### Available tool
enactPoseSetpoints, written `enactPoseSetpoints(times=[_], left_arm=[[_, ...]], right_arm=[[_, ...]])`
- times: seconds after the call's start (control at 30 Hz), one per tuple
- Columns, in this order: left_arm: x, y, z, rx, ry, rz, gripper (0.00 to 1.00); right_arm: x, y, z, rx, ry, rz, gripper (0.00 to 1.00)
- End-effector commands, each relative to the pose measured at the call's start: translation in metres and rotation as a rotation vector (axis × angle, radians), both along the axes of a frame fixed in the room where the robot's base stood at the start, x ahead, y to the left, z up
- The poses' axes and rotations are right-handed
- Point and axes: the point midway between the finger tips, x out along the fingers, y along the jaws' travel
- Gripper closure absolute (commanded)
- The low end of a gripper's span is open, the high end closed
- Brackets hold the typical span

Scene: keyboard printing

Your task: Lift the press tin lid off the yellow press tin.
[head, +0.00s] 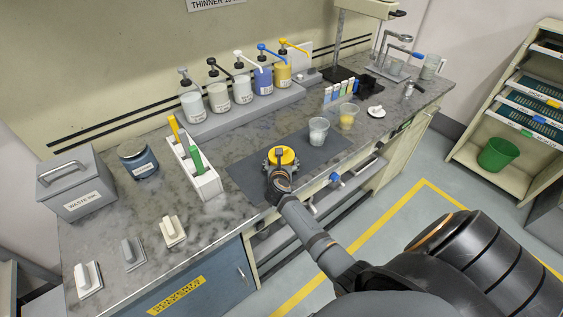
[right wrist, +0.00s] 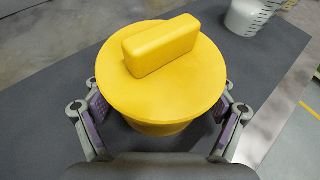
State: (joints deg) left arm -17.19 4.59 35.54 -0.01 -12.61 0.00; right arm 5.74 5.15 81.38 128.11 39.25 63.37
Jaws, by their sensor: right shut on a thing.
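The yellow press tin lid (head: 289,156) is a round disc with a raised bar handle, and it also shows large in the right wrist view (right wrist: 205,75). The yellow press tin (right wrist: 160,129) shows below its near edge and is mostly hidden by the lid. It is on the dark mat near the bench's front edge. My right gripper (right wrist: 162,100) has a finger on each side of the lid's rim and is shut on the lid. I cannot tell whether there is a gap between lid and tin. My left gripper is not in view.
A white cup (head: 318,131) and a yellow-filled cup (head: 348,116) stand behind and right of the tin. A white rack (head: 205,185) with coloured tools stands to the left. Pump bottles (head: 242,90) line the back. The dark mat (head: 245,178) has bare room left of the tin.

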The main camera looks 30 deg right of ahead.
Motion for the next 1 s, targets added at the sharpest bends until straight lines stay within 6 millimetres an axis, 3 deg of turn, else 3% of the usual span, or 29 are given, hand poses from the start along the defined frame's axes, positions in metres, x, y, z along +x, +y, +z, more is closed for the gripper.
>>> enactPoseSetpoints(times=[0.17, 0.57, 1.0], left_arm=[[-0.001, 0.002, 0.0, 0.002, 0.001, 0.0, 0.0], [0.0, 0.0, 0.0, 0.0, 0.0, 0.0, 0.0], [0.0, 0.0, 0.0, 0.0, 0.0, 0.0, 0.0]], right_arm=[[0.0, 0.0, 0.0, 0.0, 0.001, 0.0, 0.0], [-0.004, 0.004, 0.001, 0.001, 0.001, 0.001, 0.0], [-0.075, 0.055, 0.037, 0.005, 0.0, -0.002, 0.0]])
